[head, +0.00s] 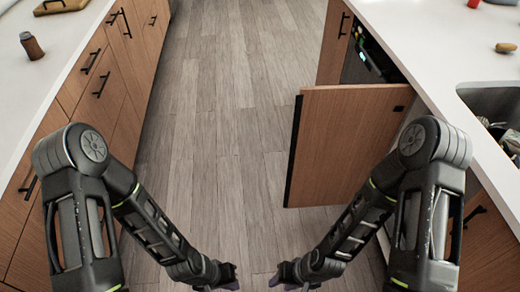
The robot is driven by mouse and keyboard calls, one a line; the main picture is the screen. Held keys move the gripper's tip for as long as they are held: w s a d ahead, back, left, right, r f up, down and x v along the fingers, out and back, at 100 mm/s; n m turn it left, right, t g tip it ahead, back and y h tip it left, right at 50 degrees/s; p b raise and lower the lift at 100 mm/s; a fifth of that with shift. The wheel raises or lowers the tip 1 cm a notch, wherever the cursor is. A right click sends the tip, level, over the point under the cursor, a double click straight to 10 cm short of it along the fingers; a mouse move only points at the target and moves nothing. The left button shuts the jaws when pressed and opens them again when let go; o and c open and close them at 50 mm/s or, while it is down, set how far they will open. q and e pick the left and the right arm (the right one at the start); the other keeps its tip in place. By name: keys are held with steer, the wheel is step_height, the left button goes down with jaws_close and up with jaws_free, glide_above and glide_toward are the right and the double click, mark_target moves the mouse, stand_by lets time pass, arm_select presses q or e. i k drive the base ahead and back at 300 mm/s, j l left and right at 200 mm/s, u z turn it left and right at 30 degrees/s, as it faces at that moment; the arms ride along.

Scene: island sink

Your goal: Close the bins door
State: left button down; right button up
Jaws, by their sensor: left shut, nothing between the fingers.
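The bins door (345,145) is a wooden panel on the island cabinet at the right. It stands open, swung out over the aisle floor, with a long black handle (293,150) along its free left edge. Part of its lower right is hidden behind my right arm. My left gripper (231,280) is at the bottom centre, low over the floor, shut and empty. My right gripper (282,280) is just right of it, below and in front of the door and apart from the handle; its jaw opening cannot be made out.
A white counter (440,40) with a sink (495,105) runs above the island cabinet. An opening with a dark unit (370,55) shows behind the door. Wooden drawers (95,80) with black handles line the left. The wooden floor (225,90) between is clear.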

mark_target(340, 134)
steer(key=u, duration=0.6)
steer(key=i+z, duration=0.1)
steer(key=i, duration=0.5)
steer(key=i+z, duration=0.15)
steer(key=i, duration=0.45)
steer(key=i+j+z, duration=0.1)
steer(key=i, duration=2.35)
steer(key=z, duration=4.1)
steer(key=k+j+z, duration=0.3)
steer(key=k+j, duration=0.5)
steer(key=j, duration=0.1)
